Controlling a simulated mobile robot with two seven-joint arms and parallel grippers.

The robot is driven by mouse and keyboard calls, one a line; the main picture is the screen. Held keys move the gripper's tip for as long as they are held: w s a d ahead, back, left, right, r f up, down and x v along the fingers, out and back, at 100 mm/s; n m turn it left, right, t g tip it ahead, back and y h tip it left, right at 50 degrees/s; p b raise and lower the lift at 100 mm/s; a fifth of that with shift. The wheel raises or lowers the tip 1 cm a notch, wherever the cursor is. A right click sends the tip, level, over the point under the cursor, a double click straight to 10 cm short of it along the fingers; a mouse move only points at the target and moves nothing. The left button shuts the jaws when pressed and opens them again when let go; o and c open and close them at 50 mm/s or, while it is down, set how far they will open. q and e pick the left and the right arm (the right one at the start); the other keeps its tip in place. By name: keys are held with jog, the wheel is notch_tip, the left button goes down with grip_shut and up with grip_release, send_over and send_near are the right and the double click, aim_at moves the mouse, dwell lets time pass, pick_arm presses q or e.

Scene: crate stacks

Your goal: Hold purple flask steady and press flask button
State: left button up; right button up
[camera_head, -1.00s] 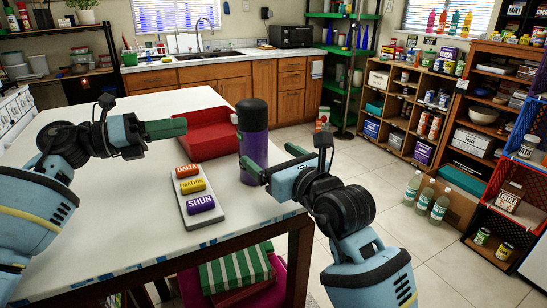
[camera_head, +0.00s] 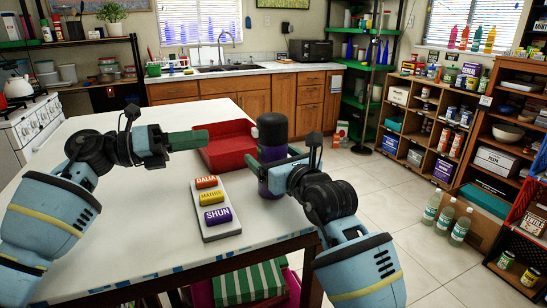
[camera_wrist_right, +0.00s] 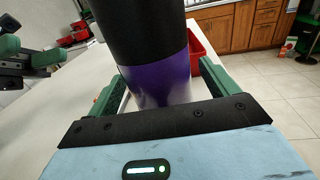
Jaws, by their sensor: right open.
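The flask (camera_head: 272,158) stands upright on the white table near its right edge, with a purple body and a tall black top. In the right wrist view the flask (camera_wrist_right: 166,75) rises between the two green fingers of my right gripper (camera_wrist_right: 162,76). These fingers are open, one on each side of its lower body. In the head view my right gripper (camera_head: 276,172) reaches the flask from the right. No button shows clearly on the flask. My left gripper (camera_head: 187,140) hovers left of the flask, pointing right, apart from it; its finger gap is unclear.
A grey board (camera_head: 217,222) with orange, yellow and purple labelled blocks lies left of the flask. A red tray (camera_head: 228,157) sits just behind the flask. The table's left part is clear. Bottles (camera_head: 446,217) stand on the floor at the right.

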jog(key=c, duration=1.2)
pick_arm(q)
jog(key=shift+c, duration=0.6)
pick_arm(e)
jog(key=shift+c, duration=0.5)
pick_arm(q)
grip_shut()
